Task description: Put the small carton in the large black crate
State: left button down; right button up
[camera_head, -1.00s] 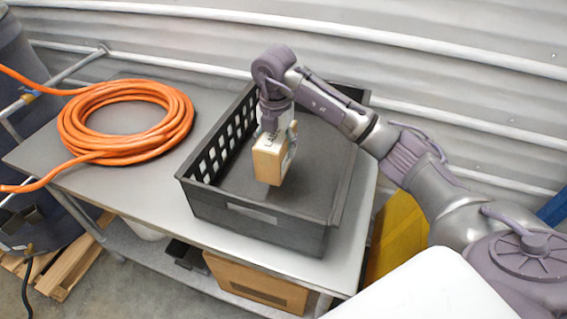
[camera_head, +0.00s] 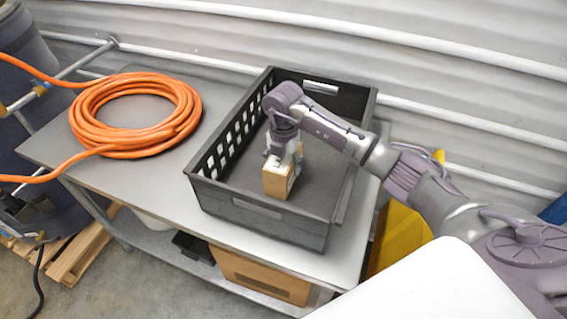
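The small carton (camera_head: 276,182) is a brown box with a white label, standing upright inside the large black crate (camera_head: 262,226). It appears low in the crate, at or very near the floor; I cannot tell whether it touches. My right gripper (camera_head: 284,160) reaches down over the carton from above, with its fingers around the carton's sides, shut on it. The carton's upper part is partly hidden by the gripper. The crate sits on the grey metal table (camera_head: 110,185). My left gripper is not in view.
A coiled orange hose (camera_head: 135,112) lies on the table left of the crate. A larger brown box (camera_head: 260,275) is on the shelf below. A yellow object (camera_head: 400,235) stands right of the table. A corrugated wall runs behind. The crate's floor around the carton is clear.

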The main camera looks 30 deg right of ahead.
jog(key=o, duration=0.4)
jog(key=shift+r, duration=0.45)
notch_tip(320, 180, up, 11)
jog(key=b, duration=0.3)
jog(key=shift+f+b, duration=0.2)
jog(key=shift+b, duration=0.1)
jog(key=shift+r, duration=0.45)
